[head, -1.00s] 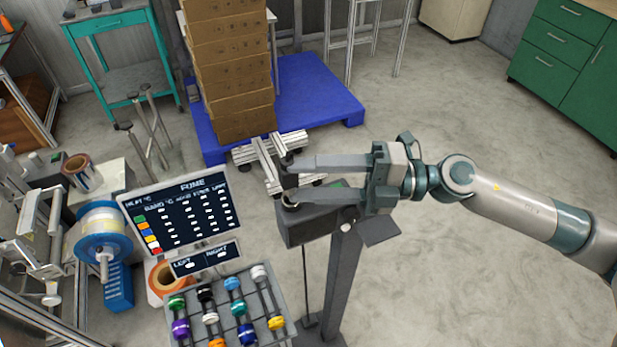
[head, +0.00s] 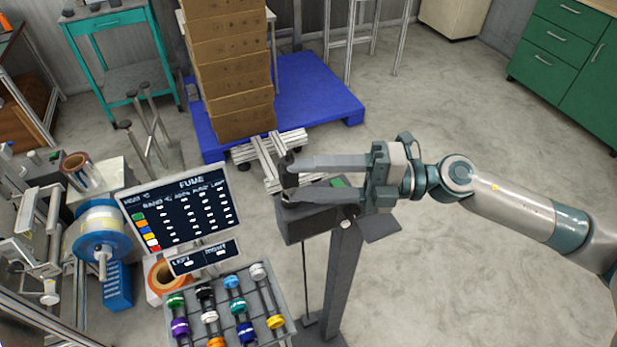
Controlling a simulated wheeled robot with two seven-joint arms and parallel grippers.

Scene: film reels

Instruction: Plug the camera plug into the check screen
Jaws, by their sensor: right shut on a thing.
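My right gripper (head: 288,179) reaches in from the right at the middle of the view. It is shut on a small dark piece, which looks like the camera plug (head: 289,177), between its fingertips. The gripper is over a dark box (head: 309,224) on a grey post. A bit of green (head: 338,182) shows on the box behind the fingers; this may be the check screen. The fingers hide much of the box top, so I cannot tell whether the plug touches it or sits in a socket. My left gripper is not in view.
A dark board with a lettered chart (head: 180,210) stands left of the box, above a grey tray of coloured spools (head: 275,295). A blue-rimmed reel (head: 100,235) is further left. Stacked cartons (head: 235,75) stand on a blue pallet (head: 318,95) behind. Floor at right is clear.

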